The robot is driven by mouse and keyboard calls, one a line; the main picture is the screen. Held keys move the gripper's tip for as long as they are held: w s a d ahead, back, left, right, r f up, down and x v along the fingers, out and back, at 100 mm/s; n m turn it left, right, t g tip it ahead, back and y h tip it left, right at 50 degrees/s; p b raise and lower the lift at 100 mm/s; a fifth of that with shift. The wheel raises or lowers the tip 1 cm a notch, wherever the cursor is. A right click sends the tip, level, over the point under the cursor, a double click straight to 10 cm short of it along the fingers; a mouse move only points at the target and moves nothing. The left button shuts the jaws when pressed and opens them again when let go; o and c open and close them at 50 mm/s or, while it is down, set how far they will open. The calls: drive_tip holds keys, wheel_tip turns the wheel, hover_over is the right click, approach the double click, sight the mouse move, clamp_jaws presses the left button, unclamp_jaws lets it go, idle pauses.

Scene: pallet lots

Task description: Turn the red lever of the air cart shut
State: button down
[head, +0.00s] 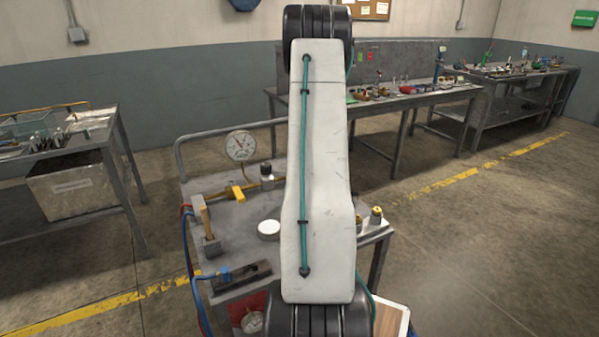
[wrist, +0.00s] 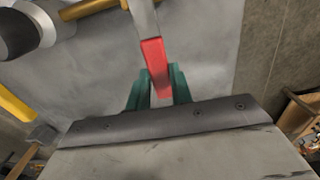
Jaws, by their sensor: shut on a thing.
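The red lever (wrist: 154,62) shows in the wrist view, a red grip on the end of a pale metal bar that runs up out of the picture. My gripper (wrist: 158,88) has its two green fingers on either side of the red end and is shut on it. The lever's pivot is out of the wrist view. The air cart (head: 235,210) stands in front of me in the head view, with a gauge, brass pipe and yellow handle on top. My arm hides the cart's right part, the red lever and my gripper in the head view.
On the cart are a pressure gauge (head: 240,146), a yellow handle (head: 238,193), a round white cap (head: 269,229) and a brass fitting (head: 376,215). Red and blue hoses hang at its left. Workbenches stand left (head: 85,145) and behind (head: 425,98). Floor at right is clear.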

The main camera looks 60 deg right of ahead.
drive_tip(key=shift+w+r, duration=0.1)
idle(0.3)
drive_tip(key=c, duration=1.2)
unclamp_jaws()
drive_tip(key=shift+c, duration=0.2)
wheel_tip(320, 180, up, 8)
drive_tip(key=shift+f, duration=0.1)
